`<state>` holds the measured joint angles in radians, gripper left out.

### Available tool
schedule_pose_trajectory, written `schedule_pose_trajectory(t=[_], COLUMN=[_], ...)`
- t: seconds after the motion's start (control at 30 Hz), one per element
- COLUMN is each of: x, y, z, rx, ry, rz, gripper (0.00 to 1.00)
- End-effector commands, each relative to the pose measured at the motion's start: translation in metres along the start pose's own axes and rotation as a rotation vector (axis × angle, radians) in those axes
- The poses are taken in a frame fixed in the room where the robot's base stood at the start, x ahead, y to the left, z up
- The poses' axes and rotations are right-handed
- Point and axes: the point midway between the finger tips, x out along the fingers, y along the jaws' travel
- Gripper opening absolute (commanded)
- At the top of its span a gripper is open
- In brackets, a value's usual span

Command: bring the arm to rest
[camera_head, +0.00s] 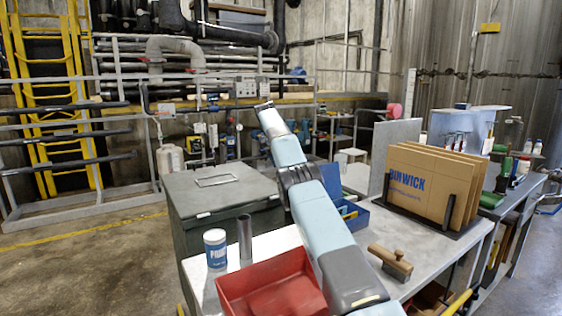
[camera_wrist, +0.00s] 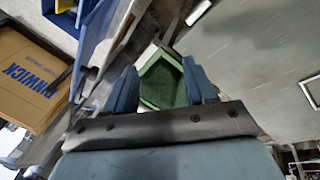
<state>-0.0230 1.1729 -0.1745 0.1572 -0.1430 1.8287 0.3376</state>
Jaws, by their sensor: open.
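My arm reaches out over the workbench in the head view, raised and nearly straight, pointing away from me and a little left. My gripper (camera_head: 264,105) is at its far end, small in that view. In the wrist view my gripper (camera_wrist: 160,72) shows two blue fingers spread apart with nothing held between them. A green open box (camera_wrist: 163,82) shows beyond the gap between the fingers, apart from them. My arm hides part of the bench and what is behind it.
The bench (camera_head: 265,245) holds a red tray (camera_head: 247,290), a white-and-blue can (camera_head: 215,249), a grey cylinder (camera_head: 245,237), a brush (camera_head: 390,262), a blue bin (camera_head: 350,214) and cardboard sheets (camera_head: 425,180) in a rack. A dark grey chest (camera_head: 220,195) stands left. Floor at left is clear.

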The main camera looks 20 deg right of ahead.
Motion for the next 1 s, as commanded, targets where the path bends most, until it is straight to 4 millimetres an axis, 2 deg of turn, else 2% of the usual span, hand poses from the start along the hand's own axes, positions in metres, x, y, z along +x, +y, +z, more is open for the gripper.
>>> schedule_pose_trajectory(t=[0.27,0.67,1.0], x=[-0.007,-0.074,-0.127], y=[0.004,0.045,0.081], z=[0.0,0.015,0.045], rx=[-0.001,-0.023,-0.05], ry=[0.003,0.035,0.067], rz=[-0.006,-0.064,-0.119], gripper=[0.55,0.55,0.55])
